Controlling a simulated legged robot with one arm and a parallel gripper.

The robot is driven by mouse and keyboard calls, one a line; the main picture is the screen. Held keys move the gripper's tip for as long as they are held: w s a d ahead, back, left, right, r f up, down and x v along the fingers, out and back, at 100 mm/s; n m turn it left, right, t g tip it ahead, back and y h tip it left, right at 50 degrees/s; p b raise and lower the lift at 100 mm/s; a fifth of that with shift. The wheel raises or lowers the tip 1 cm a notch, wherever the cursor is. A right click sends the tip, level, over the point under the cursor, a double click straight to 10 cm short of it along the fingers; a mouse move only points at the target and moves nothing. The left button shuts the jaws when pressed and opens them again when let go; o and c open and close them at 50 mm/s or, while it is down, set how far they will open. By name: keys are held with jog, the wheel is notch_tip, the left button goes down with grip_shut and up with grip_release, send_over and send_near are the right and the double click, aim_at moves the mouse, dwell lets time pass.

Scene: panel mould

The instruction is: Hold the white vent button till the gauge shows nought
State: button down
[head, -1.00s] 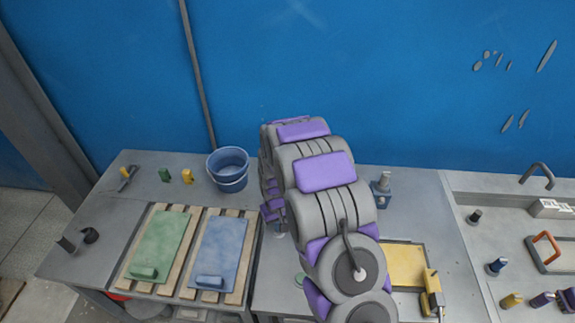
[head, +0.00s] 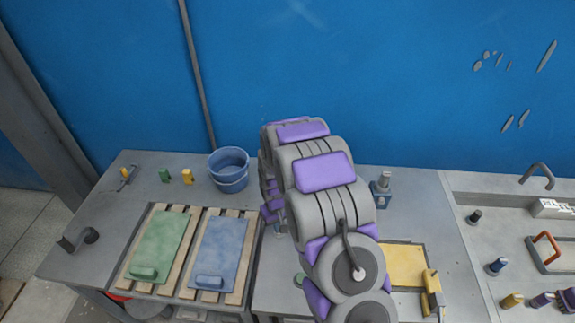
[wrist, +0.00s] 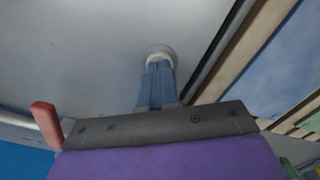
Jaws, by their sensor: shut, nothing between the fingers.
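The wrist view shows my gripper (wrist: 158,70) with its blue fingers together and nothing between them. A round white piece (wrist: 160,50), which looks like the vent button, is right at the fingertips on a grey surface. The fingers cover part of it, and I cannot tell whether they press it or how far it is down. In the head view my own arm hides the gripper and the button. I cannot make out a gauge or its reading in either view.
A red lever-like piece (wrist: 46,122) stands left of the fingers in the wrist view. In the head view, a green panel (head: 162,240) and a blue panel (head: 221,246) lie on slats, a blue bucket (head: 229,172) stands behind, and a yellow panel (head: 402,262) lies right of my arm.

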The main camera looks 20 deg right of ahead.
jog(key=shift+r, duration=0.1)
jog(key=shift+r+p, duration=1.1)
jog(key=shift+r, duration=2.3)
jog(key=shift+r, duration=0.1)
jog(key=s+r, duration=1.5)
jog(key=r, duration=0.1)
jog(key=s+r+g, duration=0.1)
jog(key=s+r, duration=0.2)
jog(key=s, duration=0.7)
jog(key=s+r+m+b, duration=0.1)
jog(key=s+r, duration=0.2)
jog(key=s, duration=0.8)
jog(key=shift+r+g, duration=0.4)
